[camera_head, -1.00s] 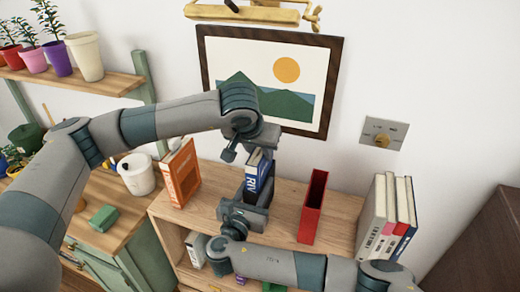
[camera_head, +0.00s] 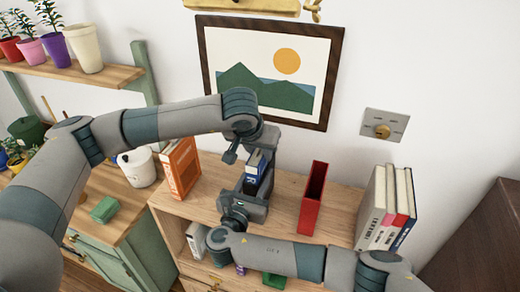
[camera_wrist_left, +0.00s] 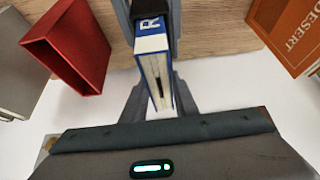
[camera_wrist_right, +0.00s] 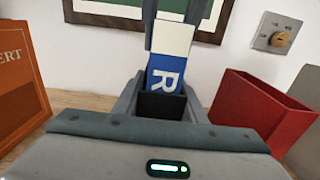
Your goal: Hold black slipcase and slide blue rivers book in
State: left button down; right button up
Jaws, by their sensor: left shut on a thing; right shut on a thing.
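The blue rivers book (camera_head: 253,171) stands upright with its lower part inside the black slipcase (camera_wrist_right: 160,106). Its white page edges (camera_wrist_left: 155,75) and the letter R on its spine show above the slipcase. My left gripper (camera_head: 257,157) is shut on the book's upper end from above. My right gripper (camera_head: 248,201) is shut on the slipcase, low over the shelf top. The slipcase's dark mouth also shows in the left wrist view (camera_wrist_left: 150,7). Most of the slipcase is hidden behind my right gripper in the head view.
An orange book (camera_head: 180,168) stands to the left and an empty red slipcase (camera_head: 313,198) to the right on the wooden shelf top (camera_head: 285,190). Several upright books (camera_head: 385,208) stand at the right end. A framed picture (camera_head: 270,70) hangs behind.

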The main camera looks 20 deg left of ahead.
pick_arm(q)
jog(key=shift+f, duration=0.55)
jog(key=c, duration=1.3)
grip_release()
jog(key=shift+c, duration=0.2)
jog(key=shift+f, duration=0.1)
jog(key=shift+f, duration=0.1)
jog(key=v, duration=1.2)
